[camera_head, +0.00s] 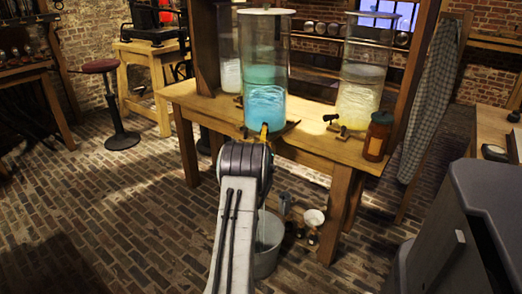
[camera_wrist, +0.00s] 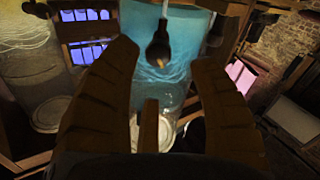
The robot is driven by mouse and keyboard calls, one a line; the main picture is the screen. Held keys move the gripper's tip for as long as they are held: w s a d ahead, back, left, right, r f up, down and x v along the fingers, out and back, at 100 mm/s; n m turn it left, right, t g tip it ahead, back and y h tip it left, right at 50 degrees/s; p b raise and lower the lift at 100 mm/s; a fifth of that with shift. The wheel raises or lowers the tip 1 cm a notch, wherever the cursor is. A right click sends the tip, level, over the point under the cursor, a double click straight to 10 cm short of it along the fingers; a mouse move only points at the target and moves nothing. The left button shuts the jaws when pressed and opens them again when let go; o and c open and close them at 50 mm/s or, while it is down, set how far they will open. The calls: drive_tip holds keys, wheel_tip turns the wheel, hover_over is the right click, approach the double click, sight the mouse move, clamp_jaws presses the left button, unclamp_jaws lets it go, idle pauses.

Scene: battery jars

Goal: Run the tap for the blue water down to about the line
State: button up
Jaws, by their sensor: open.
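The tall glass jar with blue water (camera_head: 265,105) stands at the table's front edge, a paler teal band above the blue. In the wrist view, which looks upside down, its blue water (camera_wrist: 160,25) fills the top middle. A dark tap handle (camera_wrist: 158,48) with a pale tip shows in front of it. My gripper (camera_wrist: 157,50) is open, one finger on each side of the handle, with no clear contact visible. In the head view my wrist hides most of the fingers and the tap. I cannot make out the line.
A bucket (camera_head: 268,262) stands on the floor below, partly behind my arm. The jar with yellowish liquid (camera_head: 358,100), its black tap (camera_head: 330,118) and a brown bottle (camera_head: 377,137) stand to the right on the wooden table (camera_head: 310,153).

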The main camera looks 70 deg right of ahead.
drive_tip(key=v, duration=0.6)
drive_tip(key=shift+a, duration=0.1)
idle(0.8)
